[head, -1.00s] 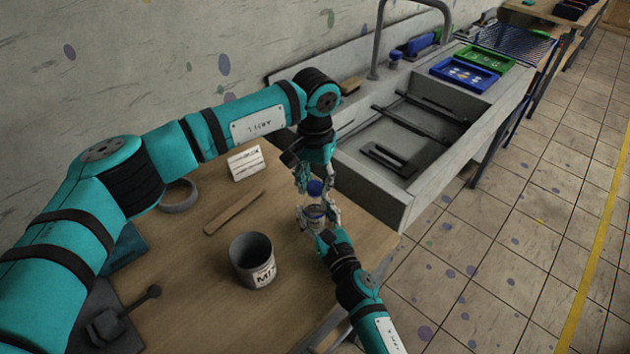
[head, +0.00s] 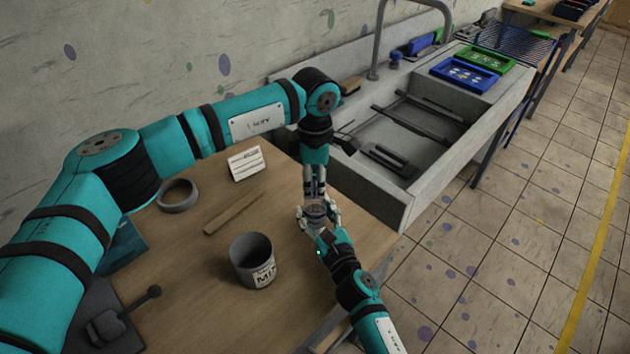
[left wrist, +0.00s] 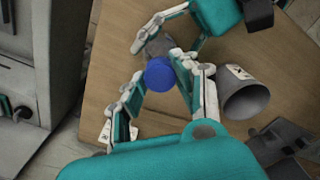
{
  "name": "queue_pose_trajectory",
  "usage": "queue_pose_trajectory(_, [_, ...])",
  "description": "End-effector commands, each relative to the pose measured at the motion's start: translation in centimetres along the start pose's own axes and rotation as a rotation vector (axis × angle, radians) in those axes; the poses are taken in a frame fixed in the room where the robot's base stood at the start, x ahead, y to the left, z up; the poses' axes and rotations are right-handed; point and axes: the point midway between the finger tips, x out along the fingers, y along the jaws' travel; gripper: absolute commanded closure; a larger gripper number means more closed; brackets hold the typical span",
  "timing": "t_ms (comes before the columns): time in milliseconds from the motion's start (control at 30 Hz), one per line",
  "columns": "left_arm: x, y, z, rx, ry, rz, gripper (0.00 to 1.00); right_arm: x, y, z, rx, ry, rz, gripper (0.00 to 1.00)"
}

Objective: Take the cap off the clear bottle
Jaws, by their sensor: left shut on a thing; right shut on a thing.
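The clear bottle (head: 315,212) is near the table's right edge in the head view. My right gripper (head: 319,216) is shut around its body. My left gripper (head: 315,196) points down from above, directly over the bottle. In the left wrist view, the blue cap (left wrist: 160,74) sits between the left fingertips, which are shut on it. The fingers mostly hide the cap in the head view. I cannot tell whether the cap still touches the bottle neck. In the left wrist view, the right gripper's fingers reach in from the upper right.
A grey labelled mug (head: 251,262) stands left of the bottle. A wooden strip (head: 234,212), a grey ring (head: 177,196) and a white label block (head: 246,163) lie on the table (head: 205,265). A sink (head: 385,160) adjoins the right side.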

Motion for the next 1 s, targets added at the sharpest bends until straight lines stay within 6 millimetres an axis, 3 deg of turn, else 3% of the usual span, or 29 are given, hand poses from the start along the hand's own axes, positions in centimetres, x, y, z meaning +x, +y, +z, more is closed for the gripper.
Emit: queue_pose_trajectory(1000, [-0.18,0.07,-0.01,-2.367,-0.005,0.002,1.00,-0.01,0.03,0.02,-0.001,-0.001,0.001,1.00])
